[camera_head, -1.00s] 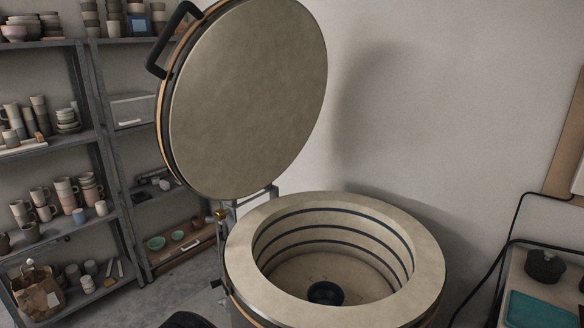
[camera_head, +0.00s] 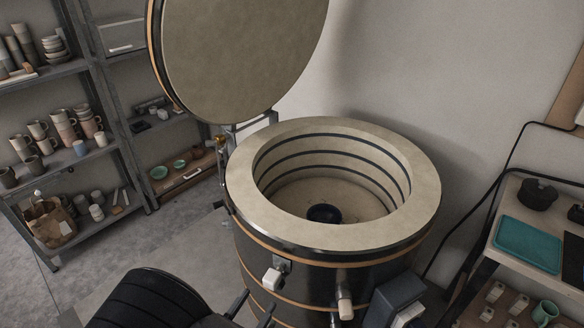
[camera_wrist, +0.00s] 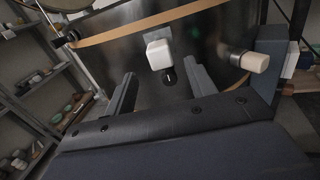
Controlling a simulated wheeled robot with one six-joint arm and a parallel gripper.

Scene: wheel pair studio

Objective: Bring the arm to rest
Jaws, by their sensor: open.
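My gripper (camera_head: 254,306) shows at the bottom of the head view, in front of the kiln. In the wrist view its two fingers (camera_wrist: 163,74) stand apart with nothing held between them. Beyond them is the dark side wall of the round kiln (camera_head: 290,268), with a pale block-like knob (camera_wrist: 159,54) and a round pale peg (camera_wrist: 248,62). The kiln's lid (camera_head: 235,55) stands raised. A small dark bowl (camera_head: 324,213) sits on the kiln floor.
Shelves of pottery (camera_head: 62,155) stand at the left. A table (camera_head: 519,188) with a teal tray (camera_head: 527,246) and a dark pot (camera_head: 537,194) is at the right. Grey floor (camera_head: 185,232) is open between shelves and kiln.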

